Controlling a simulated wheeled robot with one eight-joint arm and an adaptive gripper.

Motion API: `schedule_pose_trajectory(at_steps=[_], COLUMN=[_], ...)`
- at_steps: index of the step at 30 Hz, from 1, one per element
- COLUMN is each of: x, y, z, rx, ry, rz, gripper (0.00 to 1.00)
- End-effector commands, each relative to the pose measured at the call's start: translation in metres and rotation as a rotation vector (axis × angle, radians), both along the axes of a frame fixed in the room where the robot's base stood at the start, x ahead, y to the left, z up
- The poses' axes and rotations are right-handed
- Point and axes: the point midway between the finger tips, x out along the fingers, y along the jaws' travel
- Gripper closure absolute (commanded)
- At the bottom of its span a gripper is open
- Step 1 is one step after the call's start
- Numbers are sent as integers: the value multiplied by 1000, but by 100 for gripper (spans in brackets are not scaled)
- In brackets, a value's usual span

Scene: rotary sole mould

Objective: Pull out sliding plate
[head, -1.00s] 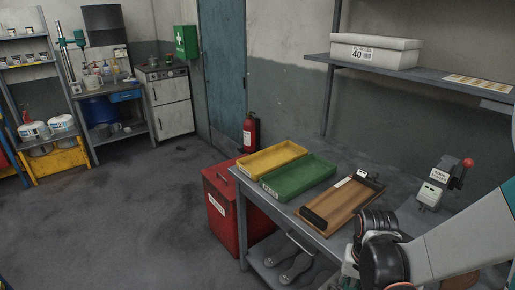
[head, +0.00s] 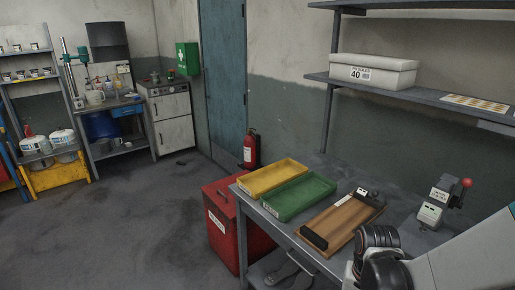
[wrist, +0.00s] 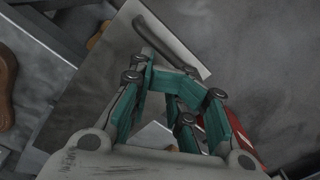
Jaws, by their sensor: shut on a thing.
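In the wrist view a flat pale grey plate (wrist: 128,36) appears at the top, with a dark grey bar handle (wrist: 152,33) along its edge. I take this to be the sliding plate. My gripper (wrist: 172,66) has teal fingers and is shut on the bar at the plate's edge. The fingers hide part of the bar, and how far the plate stands out is unclear. In the head view my arm covers the lower right, and the fingers and plate are not clearly visible there.
The grey bench (head: 320,253) carries a yellow tray (head: 250,190), a green tray (head: 280,213), a brown board (head: 345,222) and a device with a red-knobbed lever (head: 433,212). A red bin (head: 224,240) stands at the bench's left end. Brown shapes (wrist: 5,85) lie left in the wrist view. Floor left is clear.

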Motion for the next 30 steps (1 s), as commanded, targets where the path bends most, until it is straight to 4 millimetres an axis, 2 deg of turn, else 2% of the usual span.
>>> schedule_pose_trajectory(at_steps=[1,19,30], x=[-4,1,2], y=[3,-3,-3], z=[7,49,52], rx=[8,3,1], ry=[10,4,4], rz=[1,-1,-1], gripper=[100,100,100])
